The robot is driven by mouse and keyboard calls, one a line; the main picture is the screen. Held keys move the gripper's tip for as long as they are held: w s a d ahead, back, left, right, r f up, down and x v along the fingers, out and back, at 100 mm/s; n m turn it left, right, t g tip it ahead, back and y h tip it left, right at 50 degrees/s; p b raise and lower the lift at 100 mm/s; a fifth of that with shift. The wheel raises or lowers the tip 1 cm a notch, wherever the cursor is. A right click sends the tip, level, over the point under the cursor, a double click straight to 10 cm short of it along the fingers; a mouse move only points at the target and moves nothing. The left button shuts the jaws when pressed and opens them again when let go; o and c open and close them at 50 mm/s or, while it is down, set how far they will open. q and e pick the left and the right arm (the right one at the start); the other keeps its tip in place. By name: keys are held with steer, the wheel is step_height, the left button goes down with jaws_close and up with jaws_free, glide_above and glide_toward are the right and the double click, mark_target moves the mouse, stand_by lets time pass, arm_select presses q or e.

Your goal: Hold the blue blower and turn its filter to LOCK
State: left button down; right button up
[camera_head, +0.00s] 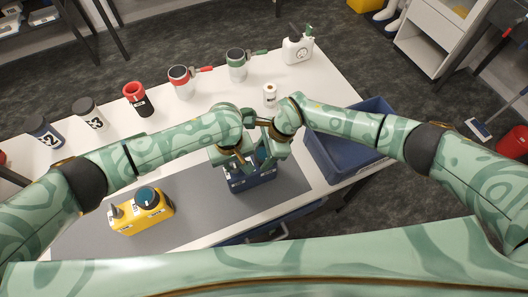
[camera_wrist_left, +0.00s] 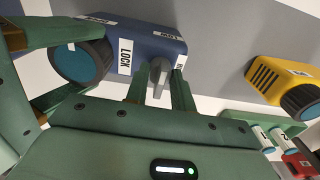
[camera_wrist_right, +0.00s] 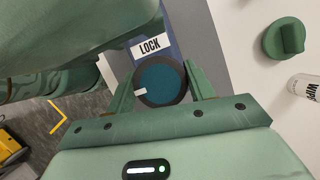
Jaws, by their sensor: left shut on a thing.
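The blue blower (camera_head: 252,182) stands on the grey mat; its body also shows in the left wrist view (camera_wrist_left: 150,42). My left gripper (camera_wrist_left: 158,88) is shut on the blower's grey handle (camera_wrist_left: 158,70). The filter (camera_wrist_right: 160,82) is a dark round cap with a teal face; it also shows in the left wrist view (camera_wrist_left: 82,62). Its white mark points left and slightly down in the right wrist view, while the LOCK label (camera_wrist_right: 150,46) is above the cap. My right gripper (camera_wrist_right: 160,88) is open, its fingers on either side of the filter.
A yellow blower (camera_head: 140,212) stands on the mat (camera_head: 90,235) to the left. Several canisters and cups line the table's back, with a white bottle (camera_head: 269,95) nearer. A blue bin (camera_head: 320,150) is at the right. Both my arms crowd the blue blower.

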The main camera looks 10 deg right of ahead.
steer(key=m+t, duration=0.1)
steer(key=m, duration=0.3)
steer(key=shift+t, duration=0.4)
steer(key=shift+m+t+h, duration=0.4)
steer(key=shift+m+t, duration=0.1)
steer(key=shift+m, duration=1.2)
steer(key=o, duration=1)
steer(key=shift+r, duration=0.1)
steer(key=v, duration=1.1)
steer(key=shift+d+r, duration=0.15)
steer(key=shift+r, duration=0.2)
steer(key=shift+s, duration=0.1)
